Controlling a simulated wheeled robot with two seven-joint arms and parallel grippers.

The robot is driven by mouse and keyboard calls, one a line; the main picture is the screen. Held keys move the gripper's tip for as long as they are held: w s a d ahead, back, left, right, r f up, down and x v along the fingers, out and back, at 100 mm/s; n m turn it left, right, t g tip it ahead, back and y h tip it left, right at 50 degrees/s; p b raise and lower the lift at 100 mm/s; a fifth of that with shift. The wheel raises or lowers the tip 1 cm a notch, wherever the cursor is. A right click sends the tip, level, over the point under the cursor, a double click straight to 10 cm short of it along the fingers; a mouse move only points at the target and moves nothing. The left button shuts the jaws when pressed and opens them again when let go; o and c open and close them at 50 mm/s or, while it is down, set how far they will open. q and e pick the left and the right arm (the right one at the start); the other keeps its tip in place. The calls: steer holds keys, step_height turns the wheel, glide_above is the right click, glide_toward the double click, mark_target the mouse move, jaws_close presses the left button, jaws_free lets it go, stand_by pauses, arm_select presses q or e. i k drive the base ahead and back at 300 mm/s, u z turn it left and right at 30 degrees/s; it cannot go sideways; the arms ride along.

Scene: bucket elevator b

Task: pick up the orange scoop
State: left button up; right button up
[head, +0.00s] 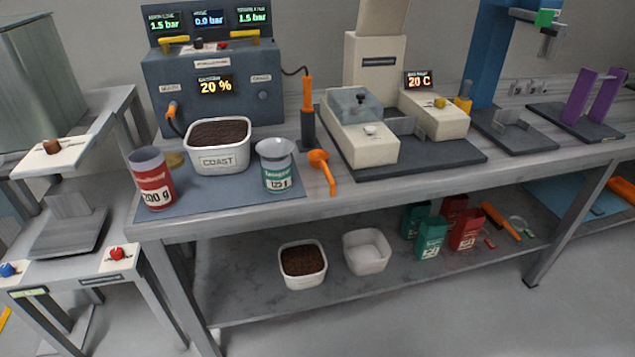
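The orange scoop (320,164) lies on the grey workbench top near its front edge. Its round bowl is toward the back and its short handle points to the front. It is just right of the teal-labelled cup (277,165) and the blue-grey mat (222,200), and in front of an upright orange-handled tool (308,115). Nothing touches the scoop from above. Neither of my grippers shows in the head view.
A white tub of dark grains marked COAST (217,158) and a red-labelled can (153,180) stand left of the cup. A cream machine (362,135) stands behind right. The lower shelf (370,285) holds tubs and packets. Bench front right of the scoop is clear.

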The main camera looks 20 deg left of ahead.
mark_target(319, 159)
steer(key=z, duration=0.5)
steer(key=k, duration=0.15)
steer(key=u, duration=1.3)
steer(key=i, duration=0.65)
steer(key=z, duration=0.6)
